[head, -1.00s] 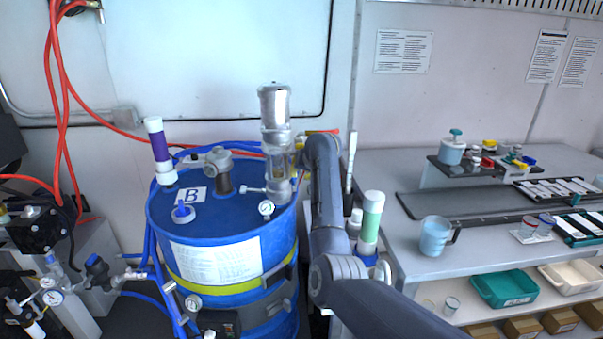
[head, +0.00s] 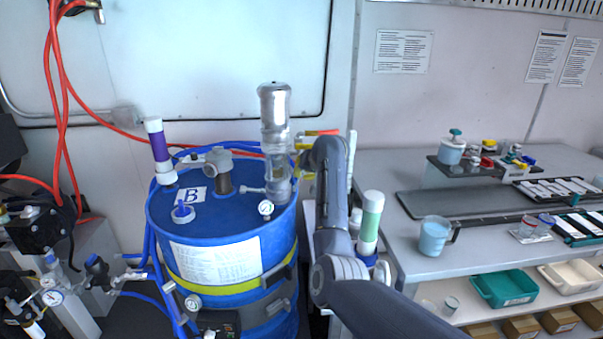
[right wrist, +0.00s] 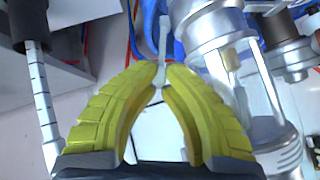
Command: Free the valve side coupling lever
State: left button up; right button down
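A slim grey lever (right wrist: 164,38), apparently the valve side coupling lever, stands upright in the right wrist view beside a silver pump body (right wrist: 225,40). My right gripper (right wrist: 162,70) has its yellow fingers drawn together at the tips, with the lever between them. In the head view my right gripper (head: 301,161) is just right of the clear and silver pump (head: 275,135) on the blue drum (head: 225,225). Its fingertips and the lever are hard to make out there. My left gripper is not in view.
A purple-banded tube (head: 158,148) and a grey fitting (head: 219,165) stand on the drum. A green-banded tube (head: 371,217) stands right of my arm. The bench at right holds a blue jug (head: 434,237) and a grey tray (head: 455,205). Red hoses (head: 62,90) hang at left.

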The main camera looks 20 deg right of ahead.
jog(key=shift+s+d+f+m+t+y, duration=0.2)
jog(key=shift+d+f+m+t+y, duration=0.25)
jog(key=shift+d+f+y, duration=0.35)
jog(key=shift+s+d+f+m+t+y, duration=0.15)
jog(key=shift+d+f+m+t+y, duration=0.1)
jog(key=shift+d+f+m+y, duration=0.45)
jog(key=shift+d, duration=0.15)
jog(key=c, duration=1.8)
grip_release()
jog(key=shift+o, duration=0.2)
jog(key=v, duration=1.2)
jog(key=shift+r, duration=0.1)
